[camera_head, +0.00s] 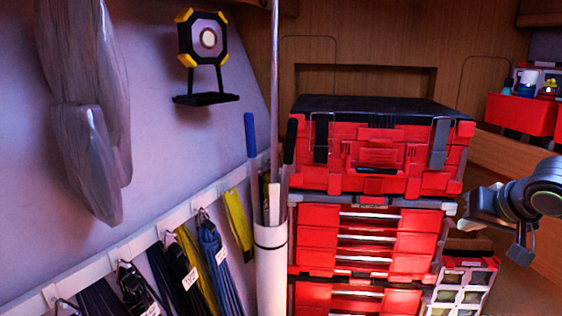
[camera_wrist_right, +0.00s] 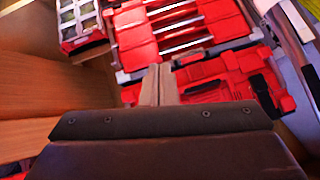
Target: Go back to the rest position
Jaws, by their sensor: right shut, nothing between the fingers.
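My right gripper (camera_head: 464,209) comes in from the right in the head view, level with the seam between the red toolbox and the drawers. In the right wrist view its two fingers (camera_wrist_right: 159,84) are together with nothing between them. The fingers point towards the red drawer stack (camera_wrist_right: 180,32); I cannot tell the exact gap. My left gripper is in neither view.
A red toolbox with a black lid (camera_head: 375,150) sits on red drawers (camera_head: 318,240), close left of my right gripper. Coiled lines (camera_head: 215,262) hang from a rail at left. A white tube (camera_head: 270,270) stands beside the drawers. Red bins (camera_head: 520,114) sit at right.

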